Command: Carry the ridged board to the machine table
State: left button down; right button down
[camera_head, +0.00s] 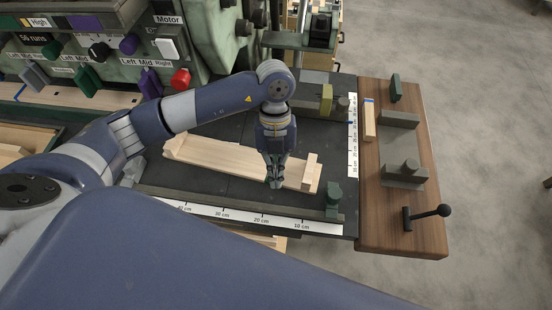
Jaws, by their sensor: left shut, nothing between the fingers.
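A pale wooden board (225,160) with raised cross pieces at its ends lies on the dark machine table (325,150). A raised end piece (311,172) shows at its right end. My left gripper (275,184) is shut and empty, pointing down at the near edge of the board, left of that end piece. I cannot tell whether it touches the board. My left arm crosses above the board's far side. The right gripper is not in view; a large blue link of mine fills the lower part of the picture.
Rulers run along the table's near edge (262,220) and right side (353,140). Green clamp blocks (333,197) stand on it. A brown side table (398,222) carries metal fixtures and a black-knobbed lever (430,214). The green machine with colored knobs (181,78) stands behind.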

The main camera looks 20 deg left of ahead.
pick_arm(q)
jog(key=x, duration=0.4)
jog(key=shift+f+p, duration=0.1)
jog(key=shift+p, duration=0.2)
jog(key=shift+w+a+f+b, duration=0.1)
jog(key=shift+w+a+b, duration=0.25)
jog(key=shift+w+b, duration=0.35)
jog(key=shift+w, duration=0.35)
